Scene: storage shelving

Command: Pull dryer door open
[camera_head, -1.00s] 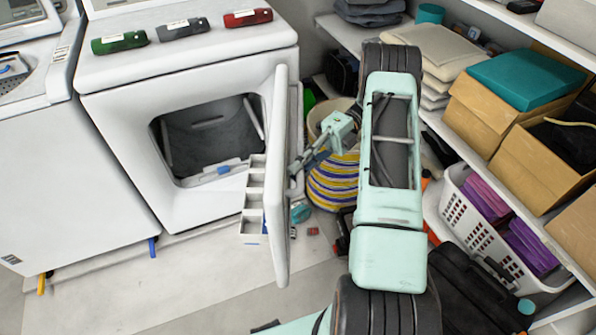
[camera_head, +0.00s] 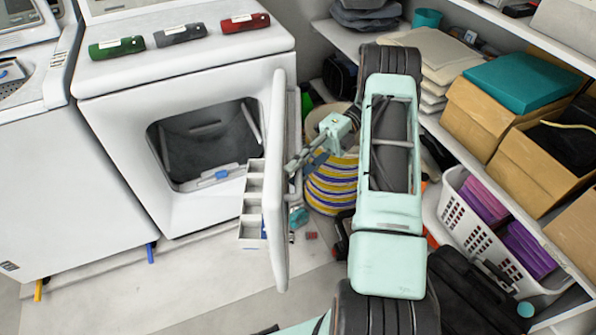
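The white dryer (camera_head: 190,90) stands left of centre with its dark drum opening (camera_head: 205,145) showing. Its door (camera_head: 274,190) stands wide open, swung out to the right and seen nearly edge-on, with a white compartment rack (camera_head: 250,205) on its inner side. My gripper (camera_head: 292,168) is at the outer side of the door, by its handle area. The fingertips are small and partly hidden by the door edge, so I cannot tell whether they are shut on the handle.
A striped basket (camera_head: 332,185) stands behind my gripper. Shelving with cardboard boxes (camera_head: 485,115) runs along the right, with a white laundry basket (camera_head: 480,225) below. Small items lie on the floor near the door.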

